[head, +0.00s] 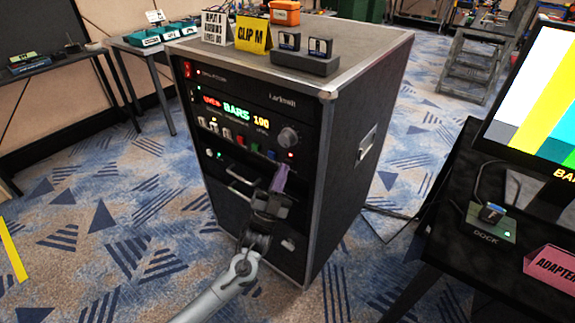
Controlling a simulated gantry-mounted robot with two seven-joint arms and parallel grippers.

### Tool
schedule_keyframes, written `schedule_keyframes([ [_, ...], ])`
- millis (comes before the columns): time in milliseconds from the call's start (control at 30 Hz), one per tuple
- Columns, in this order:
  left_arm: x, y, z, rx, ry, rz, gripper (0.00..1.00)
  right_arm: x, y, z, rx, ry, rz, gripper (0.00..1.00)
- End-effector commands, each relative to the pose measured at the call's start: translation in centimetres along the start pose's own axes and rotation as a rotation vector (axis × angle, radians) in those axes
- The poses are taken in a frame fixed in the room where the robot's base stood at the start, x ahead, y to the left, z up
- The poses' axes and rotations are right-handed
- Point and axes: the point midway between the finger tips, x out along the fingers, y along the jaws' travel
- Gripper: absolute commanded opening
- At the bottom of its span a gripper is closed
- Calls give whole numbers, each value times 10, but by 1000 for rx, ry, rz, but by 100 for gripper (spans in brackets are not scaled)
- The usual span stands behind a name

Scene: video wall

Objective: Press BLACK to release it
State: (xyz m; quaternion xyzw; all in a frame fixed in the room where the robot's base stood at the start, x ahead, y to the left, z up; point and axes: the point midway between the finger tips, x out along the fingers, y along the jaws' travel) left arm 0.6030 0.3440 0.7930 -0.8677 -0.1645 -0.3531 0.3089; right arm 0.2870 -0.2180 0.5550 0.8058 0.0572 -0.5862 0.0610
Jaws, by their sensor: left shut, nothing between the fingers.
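The rack unit (225,90) in the black flight case has a lit display (236,112) that reads "BARS" and "100", with red text at its left. Below it is a row of small buttons: several pale ones (213,126), a red one (240,140), a green one (254,148) and a blue one (271,155). Their labels are too small to read, so I cannot tell which is BLACK. My left gripper (280,180) is shut and empty, its purple fingertips in front of the panel just below the blue button. I cannot tell whether it touches anything. My right gripper is not in view.
A knob (288,137) sits right of the display. Signs, including a yellow "CLIP M" card (253,34), and a grey block (305,60) stand on the case. At right, a monitor (545,85) shows colour bars above a black table with a dock (492,222).

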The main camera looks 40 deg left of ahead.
Motion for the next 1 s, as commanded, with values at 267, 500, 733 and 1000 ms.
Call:
schedule_keyframes([
  [267, 0, 0, 1, 0, 0, 0, 0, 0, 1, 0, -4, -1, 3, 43],
  [500, 2, 2, 2, 0, -1, 0, 0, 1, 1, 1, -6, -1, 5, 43],
  [733, 2, 2, 2, 0, -1, 1, 0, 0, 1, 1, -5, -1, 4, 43],
  [1000, -3, -3, -3, 0, -2, 1, 0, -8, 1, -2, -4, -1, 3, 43],
])
